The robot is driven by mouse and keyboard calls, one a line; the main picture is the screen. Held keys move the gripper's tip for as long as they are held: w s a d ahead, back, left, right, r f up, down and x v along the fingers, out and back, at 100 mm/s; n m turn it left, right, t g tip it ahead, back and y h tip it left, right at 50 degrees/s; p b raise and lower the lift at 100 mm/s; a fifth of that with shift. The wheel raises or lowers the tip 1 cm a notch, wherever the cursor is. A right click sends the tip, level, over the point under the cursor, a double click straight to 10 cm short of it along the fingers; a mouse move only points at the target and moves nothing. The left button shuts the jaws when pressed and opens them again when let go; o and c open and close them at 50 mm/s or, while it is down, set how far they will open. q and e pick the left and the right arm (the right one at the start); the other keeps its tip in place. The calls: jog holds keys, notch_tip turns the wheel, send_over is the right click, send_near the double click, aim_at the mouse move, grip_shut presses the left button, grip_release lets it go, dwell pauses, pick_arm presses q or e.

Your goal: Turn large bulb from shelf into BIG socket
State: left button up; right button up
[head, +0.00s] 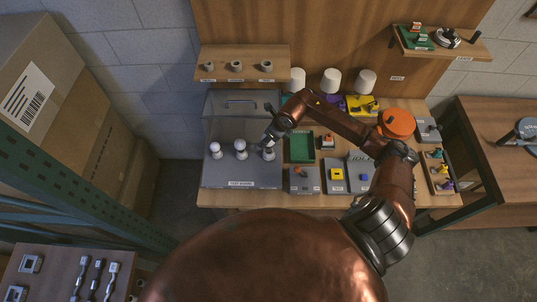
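My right arm comes in from the right and reaches across the workbench. Its gripper (267,143) points down at the rightmost of three white bulbs, very close to it or touching it. The finger opening is too small to make out. That right bulb (269,154) stands upright on the grey board (240,177), with the middle bulb (240,148) and left bulb (215,149) in a row beside it. Their sockets are hidden or too small to tell. The wooden wall shelf (240,53) holds three small grey, round pieces. My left gripper is not in view.
A clear hinged cover (240,104) stands behind the bulbs. Right of the board are a green board (301,148), small switch boxes and an orange disc (397,123). White lampshades (330,80) stand at the back. Cardboard boxes and a green rack fill the left.

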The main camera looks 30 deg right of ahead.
jog(key=shift+f+b, duration=1.65)
jog(key=shift+f, duration=0.15)
dwell(2.0)
jog(key=o, duration=0.3)
jog(key=c, duration=0.3)
jog(key=shift+s+f, duration=0.15)
jog(key=shift+f, duration=0.05)
dwell(0.6)
